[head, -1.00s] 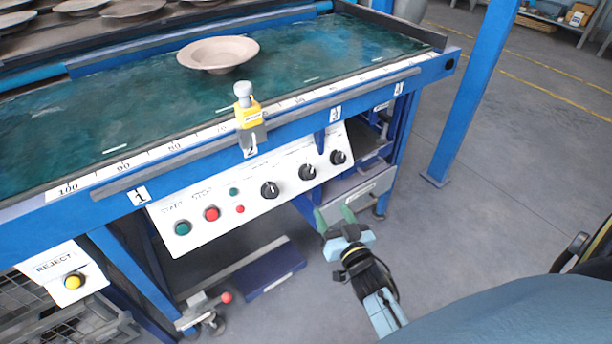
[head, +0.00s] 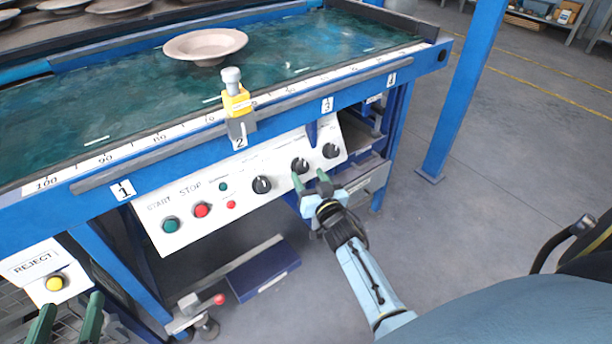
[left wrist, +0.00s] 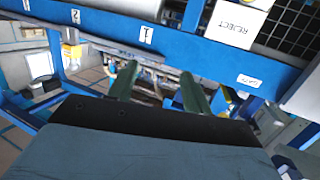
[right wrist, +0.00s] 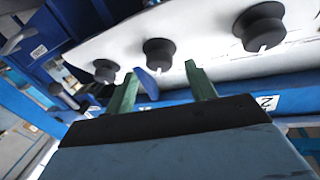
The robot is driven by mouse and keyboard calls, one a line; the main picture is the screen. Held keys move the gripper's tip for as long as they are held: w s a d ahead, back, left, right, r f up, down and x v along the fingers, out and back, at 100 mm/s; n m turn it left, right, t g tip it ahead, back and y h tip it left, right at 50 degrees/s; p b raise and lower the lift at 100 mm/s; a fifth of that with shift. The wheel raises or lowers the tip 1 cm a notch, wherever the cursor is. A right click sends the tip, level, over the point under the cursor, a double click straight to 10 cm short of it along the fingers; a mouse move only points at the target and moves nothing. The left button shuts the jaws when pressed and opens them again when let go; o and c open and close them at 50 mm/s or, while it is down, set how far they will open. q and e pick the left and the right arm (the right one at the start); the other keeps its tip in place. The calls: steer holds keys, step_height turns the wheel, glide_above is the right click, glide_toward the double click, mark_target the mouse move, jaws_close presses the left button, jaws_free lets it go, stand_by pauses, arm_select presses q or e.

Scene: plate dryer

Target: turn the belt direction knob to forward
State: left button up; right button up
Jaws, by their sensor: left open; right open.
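A white control panel (head: 150,215) on the blue frame carries three black knobs: a left knob (head: 261,185), a middle knob (head: 299,166) and a right knob (head: 331,151). Their labels are too small to read, so I cannot tell which is the belt direction knob. My right gripper (head: 310,179) is open and empty, just in front of the middle knob. In the right wrist view the middle knob (right wrist: 159,54) shows between and beyond the fingertips, apparently apart from them. My left gripper (head: 70,312) is open and empty at the lower left, below the REJECT box.
The panel also has a green START button (head: 170,225) and a red STOP button (head: 201,210). A yellow clamp-like piece (head: 237,104) sits on the table rail above. A blue bracket (right wrist: 147,82) hangs close to the right fingers. Open floor lies to the right.

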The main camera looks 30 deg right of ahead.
mark_target(302, 166)
arm_select(q)
steer(key=shift+w+d+r+t+h+b, duration=0.1)
steer(key=shift+d+r+t+h+b, duration=0.15)
steer(key=shift+r+t, duration=0.65)
steer(key=shift+d+r+t+h+b, duration=0.1)
steer(key=shift+d+r+t+h, duration=0.3)
steer(key=shift+r, duration=0.8)
arm_select(e)
steer(key=shift+w+d, duration=0.2)
steer(key=shift+w, duration=1.1)
arm_select(q)
steer(key=shift+a, duration=0.2)
arm_select(e)
steer(key=c, duration=1)
steer(key=shift+o, duration=0.2)
